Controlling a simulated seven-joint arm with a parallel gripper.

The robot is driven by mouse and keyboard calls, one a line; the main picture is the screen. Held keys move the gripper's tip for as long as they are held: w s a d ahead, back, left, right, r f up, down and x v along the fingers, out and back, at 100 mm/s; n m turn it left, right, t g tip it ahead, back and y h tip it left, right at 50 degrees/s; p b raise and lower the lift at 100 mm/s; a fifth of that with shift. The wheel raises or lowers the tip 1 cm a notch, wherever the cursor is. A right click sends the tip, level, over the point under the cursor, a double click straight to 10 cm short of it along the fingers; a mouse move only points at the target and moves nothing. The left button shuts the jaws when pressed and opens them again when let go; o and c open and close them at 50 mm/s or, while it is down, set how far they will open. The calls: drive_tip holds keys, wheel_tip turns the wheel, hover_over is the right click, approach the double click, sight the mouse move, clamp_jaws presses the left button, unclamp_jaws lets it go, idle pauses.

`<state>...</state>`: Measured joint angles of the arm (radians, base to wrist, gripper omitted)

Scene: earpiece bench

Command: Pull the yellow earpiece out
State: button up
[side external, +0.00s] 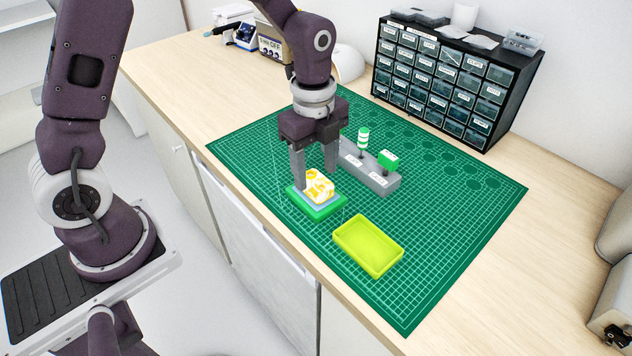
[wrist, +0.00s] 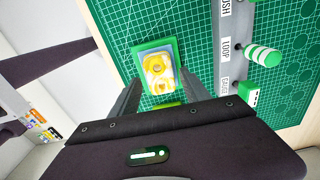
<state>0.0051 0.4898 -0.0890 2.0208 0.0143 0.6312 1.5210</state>
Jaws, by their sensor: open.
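The yellow earpiece (side external: 319,184) sits in a pale block on a green base (side external: 313,207) on the cutting mat. In the wrist view the yellow and white earpiece (wrist: 158,68) shows from above, in its green base (wrist: 139,50). My gripper (side external: 315,181) is open, with its fingers pointing down close around the earpiece. In the wrist view its two fingers (wrist: 160,92) stand apart on either side of the earpiece. I cannot tell whether either finger touches it.
A yellow-green tray (side external: 368,246) lies to the right on the green mat (side external: 450,210). A grey holder (side external: 370,178) with green-topped tools stands just behind my gripper. A black drawer cabinet (side external: 450,80) stands at the back. The mat right of the holder is clear.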

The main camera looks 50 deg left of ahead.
sight(316, 179)
drive_tip(key=shift+f, duration=0.8)
clamp_jaws()
drive_tip(key=shift+r, duration=0.2)
drive_tip(key=shift+r, duration=1.3)
wheel_tip(316, 179, up, 6)
